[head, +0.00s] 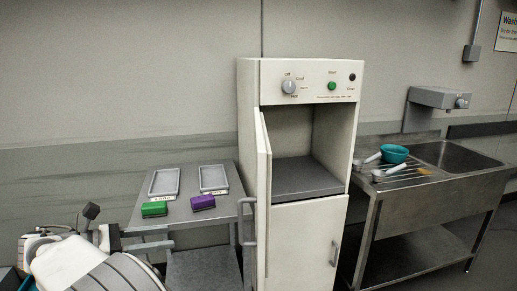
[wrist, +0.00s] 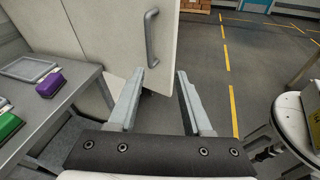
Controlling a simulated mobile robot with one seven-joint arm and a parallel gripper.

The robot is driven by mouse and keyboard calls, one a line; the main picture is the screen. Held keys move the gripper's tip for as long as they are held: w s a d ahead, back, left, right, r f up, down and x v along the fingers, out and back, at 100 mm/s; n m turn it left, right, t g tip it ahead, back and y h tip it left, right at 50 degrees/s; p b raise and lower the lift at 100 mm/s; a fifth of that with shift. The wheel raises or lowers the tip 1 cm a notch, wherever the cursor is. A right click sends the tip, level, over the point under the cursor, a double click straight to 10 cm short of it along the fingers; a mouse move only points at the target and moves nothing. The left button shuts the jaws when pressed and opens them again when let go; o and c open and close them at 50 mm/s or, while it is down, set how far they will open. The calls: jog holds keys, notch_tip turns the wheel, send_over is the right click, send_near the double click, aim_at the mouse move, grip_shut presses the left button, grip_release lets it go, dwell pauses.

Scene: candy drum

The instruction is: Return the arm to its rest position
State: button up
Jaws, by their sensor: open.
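My gripper (wrist: 160,88) is open and empty in the wrist view, with its two fingers apart and bare floor showing between and beyond them. In the head view my gripper (head: 170,236) is at the lower left, in front of the steel side table (head: 225,222), with its fingers pointing right. A white cabinet door (wrist: 100,35) with a grey handle (wrist: 151,38) stands just ahead of the fingertips in the wrist view. The fingers do not hold the handle.
The white cabinet (head: 348,215) has its upper door (head: 264,185) swung open, and its compartment looks empty. A green block (head: 154,209), a purple block (head: 203,202) and two grey trays (head: 164,182) lie on the side table. A sink bench (head: 465,187) holds a teal bowl (head: 394,153).

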jog(key=s+d+r+m+g+y, duration=0.1)
jog(key=d+r+m+g+y, duration=0.15)
jog(key=d, duration=0.55)
jog(key=d+r+m+g+y, duration=0.1)
jog(key=d+r+m+y, duration=0.15)
jog(key=d, duration=0.55)
jog(key=s+d+r+m+g+y, duration=0.15)
jog(key=d+m, duration=0.25)
jog(key=d, duration=0.5)
jog(key=s+d+f+m+t+y, duration=0.1)
jog(key=s+d+m+y, duration=0.2)
jog(key=s+d+m, duration=0.2)
jog(key=s+d+f+m+t+y, duration=0.1)
jog(key=s+d+m+y, duration=0.2)
jog(key=s+d+m, duration=0.3)
jog(key=shift+s+d+m+t+y, duration=0.25)
jog(key=shift+s+m, duration=1.25)
jog(key=shift+s, duration=2.35)
jog(key=shift+a, duration=0.15)
